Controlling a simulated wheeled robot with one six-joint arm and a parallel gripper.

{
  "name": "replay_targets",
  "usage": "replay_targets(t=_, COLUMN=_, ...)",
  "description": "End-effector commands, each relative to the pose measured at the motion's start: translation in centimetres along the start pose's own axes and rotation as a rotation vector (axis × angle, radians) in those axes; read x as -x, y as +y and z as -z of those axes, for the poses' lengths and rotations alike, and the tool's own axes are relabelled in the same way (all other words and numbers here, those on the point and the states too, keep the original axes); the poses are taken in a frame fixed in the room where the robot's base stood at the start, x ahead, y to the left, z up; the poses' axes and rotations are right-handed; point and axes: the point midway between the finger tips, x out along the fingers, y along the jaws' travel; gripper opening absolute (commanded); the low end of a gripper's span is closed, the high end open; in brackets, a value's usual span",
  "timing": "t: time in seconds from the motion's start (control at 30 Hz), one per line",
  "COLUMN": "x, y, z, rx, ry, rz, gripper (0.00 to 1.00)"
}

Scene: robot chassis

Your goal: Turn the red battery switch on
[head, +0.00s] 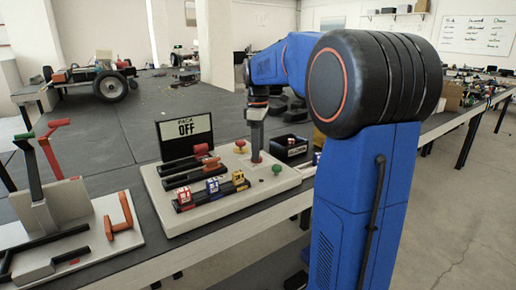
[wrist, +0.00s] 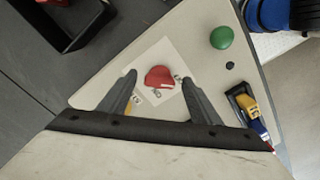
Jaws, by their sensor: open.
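The red battery switch (wrist: 158,76) is a rounded red knob on a pale square label plate (wrist: 178,54) in the wrist view. My gripper (wrist: 158,79) is open, with one dark finger on each side of the knob. Gaps show between the knob and both fingers, so it is not gripped. In the head view my gripper (head: 256,150) points down over the light grey panel (head: 220,214), and the knob cannot be made out clearly there. A sign (head: 185,129) at the back of the panel reads "PACK OFF".
A green knob (wrist: 221,38) and a row of coloured breakers (head: 212,190) share the panel. A red button on yellow (head: 240,146) stands left of my gripper. A black bin (head: 290,148) stands to the right, and a board with levers (head: 70,215) to the left.

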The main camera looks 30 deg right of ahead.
Motion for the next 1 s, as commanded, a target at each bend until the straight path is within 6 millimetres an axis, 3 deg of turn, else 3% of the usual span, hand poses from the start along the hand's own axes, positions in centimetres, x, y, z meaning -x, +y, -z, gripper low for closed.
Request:
replay_targets(t=0.3, x=-0.19, y=0.01, z=0.01, rx=0.0, ry=0.0, rz=0.0, gripper=0.55)
replay_targets(t=0.47, x=-0.18, y=0.01, z=0.0, rx=0.0, ry=0.0, rz=0.0, gripper=0.17)
replay_targets(t=1.0, x=-0.15, y=-0.06, z=0.01, rx=-0.132, ry=0.0, rz=-0.001, gripper=0.17)
